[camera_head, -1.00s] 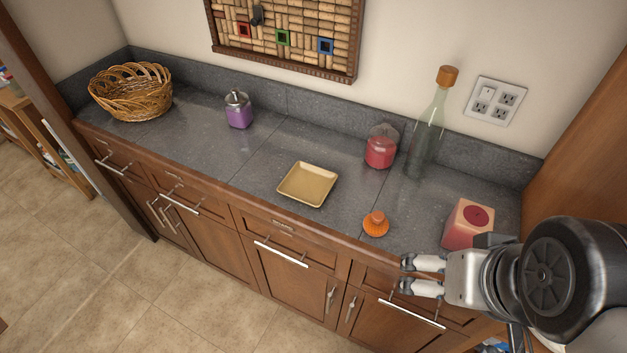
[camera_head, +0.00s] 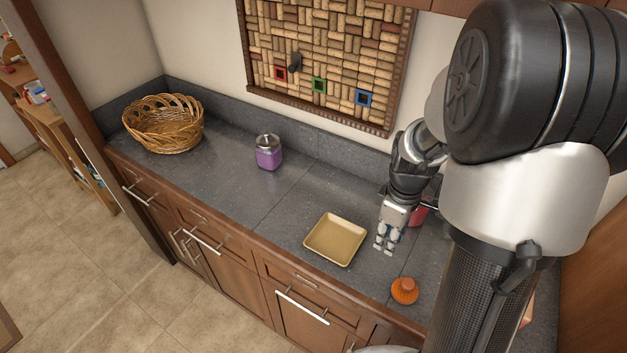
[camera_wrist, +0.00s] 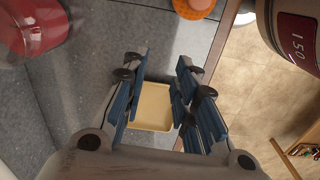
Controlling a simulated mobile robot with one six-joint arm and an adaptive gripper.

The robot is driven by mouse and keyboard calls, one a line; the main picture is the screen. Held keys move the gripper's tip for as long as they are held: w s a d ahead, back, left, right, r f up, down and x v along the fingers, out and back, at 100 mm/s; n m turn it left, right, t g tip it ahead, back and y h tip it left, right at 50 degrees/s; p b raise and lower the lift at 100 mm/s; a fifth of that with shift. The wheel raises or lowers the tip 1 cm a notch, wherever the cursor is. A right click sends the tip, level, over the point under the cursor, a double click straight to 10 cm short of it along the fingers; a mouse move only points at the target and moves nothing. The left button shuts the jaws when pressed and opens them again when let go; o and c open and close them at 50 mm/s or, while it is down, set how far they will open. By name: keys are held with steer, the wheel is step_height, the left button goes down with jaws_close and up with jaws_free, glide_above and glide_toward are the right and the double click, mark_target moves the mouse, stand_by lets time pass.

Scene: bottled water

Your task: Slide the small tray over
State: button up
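The small tray (camera_head: 335,239) is a shallow tan square dish lying flat on the grey counter. In the wrist view the tray (camera_wrist: 152,106) shows between my two fingers, partly covered by them. My gripper (camera_head: 384,246) points down over the counter, just to the right of the tray in the head view. My gripper (camera_wrist: 162,68) is open, with a gap between its blue-padded fingers and nothing held. I cannot tell how high the fingertips are above the counter.
An orange juicer-like piece (camera_head: 404,290) sits near the front edge, right of the tray. A red jar (camera_head: 418,216) is partly hidden behind my gripper. A purple jar (camera_head: 268,153) and a wicker basket (camera_head: 163,124) stand to the left. The counter left of the tray is clear.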

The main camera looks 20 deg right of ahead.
mark_target(380, 266)
steer(key=shift+w+f, duration=0.2)
steer(key=shift+f, duration=0.2)
steer(key=shift+c, duration=0.8)
steer(key=shift+f, duration=0.3)
steer(key=shift+c, duration=0.6)
steer(key=f+b, duration=0.1)
steer(key=f, duration=0.4)
steer(key=f+b, duration=0.2)
steer(key=f, duration=0.2)
steer(key=shift+s+f, duration=0.2)
steer(key=shift+f, duration=0.2)
jaws_close()
steer(key=w, duration=0.1)
steer(key=w+a, duration=0.2)
steer(key=shift+r+b, duration=0.25)
steer(key=shift+b, duration=0.15)
steer(key=shift+w+a, duration=0.15)
steer(key=shift+w, duration=0.05)
steer(key=shift+a, duration=0.1)
steer(key=w+a, duration=0.4)
steer(key=w, duration=0.1)
steer(key=w+a+p, duration=0.1)
steer(key=w+a, duration=0.3)
steer(key=w, duration=0.1)
steer(key=w+a+p, duration=0.1)
steer(key=w+a, duration=0.3)
steer(key=w, duration=0.2)
steer(key=shift+w, duration=0.1)
steer(key=shift+s+d, duration=0.1)
steer(key=shift+s, duration=0.1)
